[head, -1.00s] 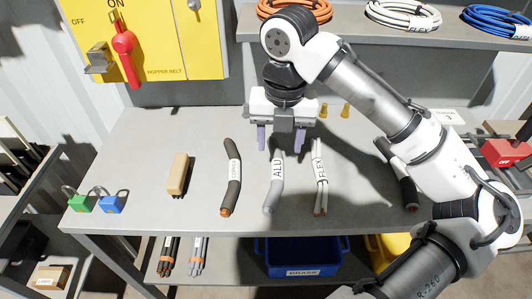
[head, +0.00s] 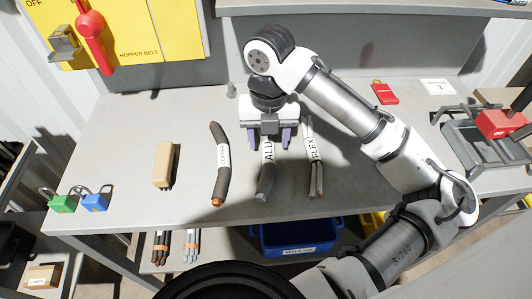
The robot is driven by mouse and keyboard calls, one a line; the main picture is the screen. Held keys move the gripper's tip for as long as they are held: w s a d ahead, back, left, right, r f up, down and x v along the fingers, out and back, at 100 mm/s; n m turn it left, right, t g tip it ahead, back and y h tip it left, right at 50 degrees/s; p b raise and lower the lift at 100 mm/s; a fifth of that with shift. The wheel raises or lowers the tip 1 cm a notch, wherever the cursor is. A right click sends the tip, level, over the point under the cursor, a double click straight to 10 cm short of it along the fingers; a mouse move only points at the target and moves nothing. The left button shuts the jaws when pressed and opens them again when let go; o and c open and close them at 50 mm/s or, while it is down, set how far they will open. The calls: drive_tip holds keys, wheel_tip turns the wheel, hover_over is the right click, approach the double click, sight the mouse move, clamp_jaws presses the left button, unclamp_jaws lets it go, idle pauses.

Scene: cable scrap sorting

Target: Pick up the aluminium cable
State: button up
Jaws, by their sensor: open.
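The aluminium cable (head: 265,183) is a short grey piece with a white "ALU" label, lying lengthwise on the grey bench. My gripper (head: 269,141) is over its far end, pointing down. Its two purple fingers are apart, one to the left and one to the right of the cable near the label. The far end of the cable is hidden by the gripper. I cannot tell how high the fingertips are above the bench, and nothing is held between them.
A dark copper-ended cable (head: 220,170) lies to the left and a "FLEX" bundle (head: 315,165) close to the right. A wooden-backed brush (head: 164,164) and green (head: 62,202) and blue padlocks (head: 95,200) are farther left. A blue bin (head: 297,239) is below.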

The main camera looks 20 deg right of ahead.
sight(268, 151)
drive_tip(key=f, duration=0.5)
drive_tip(key=shift+w+d+p, duration=0.1)
drive_tip(key=shift+w+p, duration=0.15)
drive_tip(key=shift+p, duration=0.05)
drive_tip(key=shift+r, duration=0.1)
clamp_jaws()
wheel_tip(268, 151, up, 10)
idle(0.4)
